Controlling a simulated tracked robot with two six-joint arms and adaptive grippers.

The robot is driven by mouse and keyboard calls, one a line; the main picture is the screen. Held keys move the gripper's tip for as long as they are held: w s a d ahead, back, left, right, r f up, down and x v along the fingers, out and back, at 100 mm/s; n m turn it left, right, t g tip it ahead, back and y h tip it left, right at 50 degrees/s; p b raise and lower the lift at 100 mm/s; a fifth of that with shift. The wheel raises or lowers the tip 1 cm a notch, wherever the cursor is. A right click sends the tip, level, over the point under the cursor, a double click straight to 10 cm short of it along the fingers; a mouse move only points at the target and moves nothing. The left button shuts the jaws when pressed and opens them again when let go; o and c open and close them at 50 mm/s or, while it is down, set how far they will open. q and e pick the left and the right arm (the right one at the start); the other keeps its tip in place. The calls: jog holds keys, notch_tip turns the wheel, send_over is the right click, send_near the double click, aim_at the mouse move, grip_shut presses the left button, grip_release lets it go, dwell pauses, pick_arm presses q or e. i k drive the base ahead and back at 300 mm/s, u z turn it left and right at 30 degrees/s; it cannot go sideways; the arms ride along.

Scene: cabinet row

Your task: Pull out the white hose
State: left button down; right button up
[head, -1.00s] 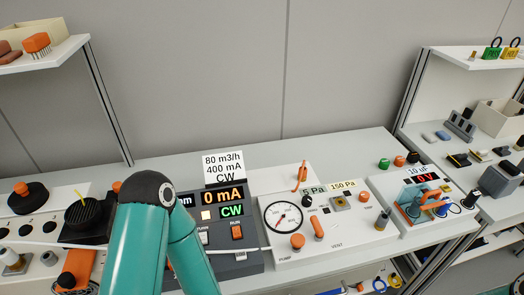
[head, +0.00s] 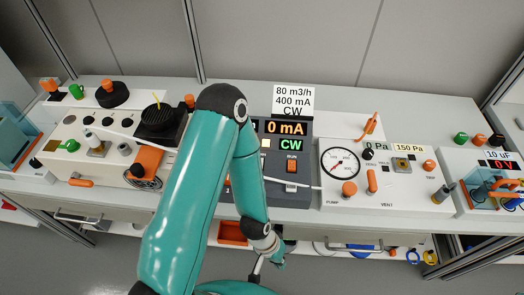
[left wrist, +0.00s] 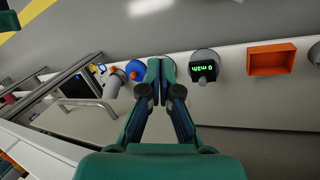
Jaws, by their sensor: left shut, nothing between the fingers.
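The white hose (head: 292,183) is a thin white line along the front of the cabinet row in the head view. One stretch (head: 130,136) crosses the beige unit at left, and another ends near the gauge panel. My left arm hides its middle. My left gripper (head: 279,262) hangs below the worktop's front edge, apart from the visible hose. In the left wrist view its fingers (left wrist: 161,72) are together with nothing between them. I cannot make out the hose in that view. My right gripper is not in view.
A dark control unit (head: 291,132) reads 0 mA and CW. The gauge panel (head: 335,200) stands to its right.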

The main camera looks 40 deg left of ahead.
aim_at(95, 143)
jog(key=z, duration=1.9)
jog(key=i, duration=0.1)
jog(key=u, duration=3.25)
